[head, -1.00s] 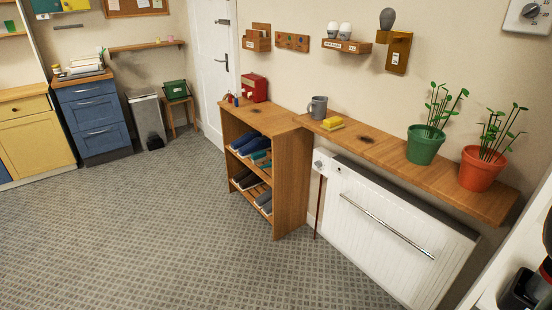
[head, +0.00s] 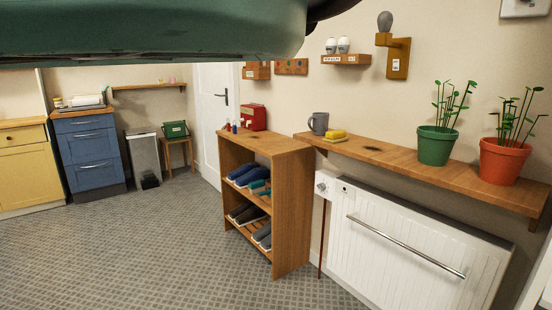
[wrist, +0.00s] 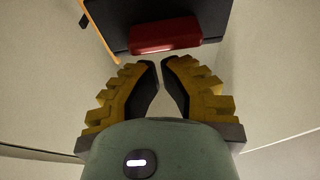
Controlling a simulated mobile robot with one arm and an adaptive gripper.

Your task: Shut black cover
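In the wrist view, a flat black panel (wrist: 116,12), which looks like the black cover, is at the top and partly cut off by the frame. A dark red block (wrist: 165,35) lies along its lower edge. A thin orange strip (wrist: 98,32) runs along its left side. My gripper (wrist: 158,63) points toward the red block and appears short of it. Its dark fingertips are close together with a narrow gap and nothing visible between them. I cannot make out the black cover or my gripper in the head view.
A wall shelf (head: 400,160) with a mug (head: 318,123) and two potted plants (head: 436,146) runs above a white radiator (head: 400,245). Blue drawers (head: 92,150) stand far left. Open carpet (head: 150,250) lies at left.

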